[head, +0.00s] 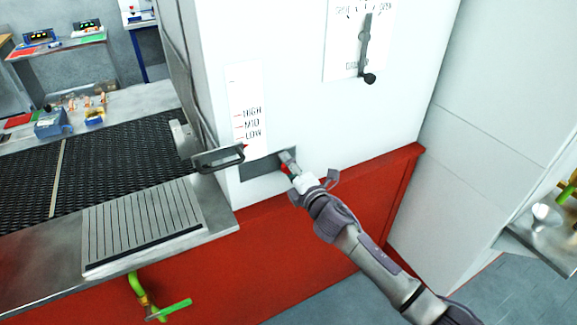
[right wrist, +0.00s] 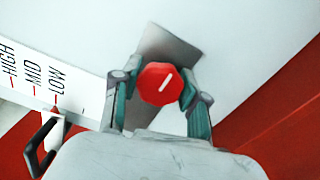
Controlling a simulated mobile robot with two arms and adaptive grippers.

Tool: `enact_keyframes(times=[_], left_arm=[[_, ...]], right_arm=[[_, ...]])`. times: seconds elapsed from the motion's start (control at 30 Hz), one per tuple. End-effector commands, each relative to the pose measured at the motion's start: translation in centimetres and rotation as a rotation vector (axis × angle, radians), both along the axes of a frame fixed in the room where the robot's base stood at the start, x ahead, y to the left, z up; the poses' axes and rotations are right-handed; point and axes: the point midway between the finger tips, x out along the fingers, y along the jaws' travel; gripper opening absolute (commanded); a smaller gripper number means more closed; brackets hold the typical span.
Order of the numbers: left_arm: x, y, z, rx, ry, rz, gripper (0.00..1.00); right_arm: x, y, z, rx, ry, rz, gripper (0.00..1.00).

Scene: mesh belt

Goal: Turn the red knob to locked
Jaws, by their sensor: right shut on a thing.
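The red knob (right wrist: 158,85) sits on a grey plate (right wrist: 170,45) on the white machine front. It is many-sided, with a slanted white line on its face. In the right wrist view the two fingers of my right gripper (right wrist: 157,92) are on either side of it and shut on it. In the head view my right gripper (head: 289,163) reaches the grey plate (head: 260,168), and only a small red part of the knob shows. No lock labels can be read near the knob. My left gripper is in neither view.
A black handle (head: 218,160) sticks out left of the plate, under a HIGH, MID, LOW scale (head: 249,105). A lever with a black ball (head: 369,78) is above. The dark mesh belt (head: 100,150) lies left, behind a slatted metal plate (head: 143,222).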

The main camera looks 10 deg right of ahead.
Motion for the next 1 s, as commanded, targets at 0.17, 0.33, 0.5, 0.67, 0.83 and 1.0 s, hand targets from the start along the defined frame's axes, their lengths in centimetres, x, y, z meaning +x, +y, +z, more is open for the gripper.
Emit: enact_keyframes(times=[0.17,0.33,0.5,0.67,0.83,1.0], left_arm=[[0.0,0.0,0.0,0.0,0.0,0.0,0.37],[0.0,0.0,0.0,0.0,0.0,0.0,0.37],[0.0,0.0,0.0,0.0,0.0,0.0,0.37],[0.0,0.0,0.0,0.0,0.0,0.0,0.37],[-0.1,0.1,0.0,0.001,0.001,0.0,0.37],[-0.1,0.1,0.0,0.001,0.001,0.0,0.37]], right_arm=[[0.0,0.0,0.0,0.005,0.002,0.0,0.09],[0.0,0.0,-0.1,0.005,0.002,0.0,0.47],[0.0,0.0,0.0,0.003,0.002,0.0,0.7],[0.0,0.0,0.0,0.002,0.001,0.0,0.7],[-0.4,-0.1,-0.1,0.002,0.001,0.0,0.7],[-2.7,-0.8,-0.2,0.0,0.002,0.001,0.7]])
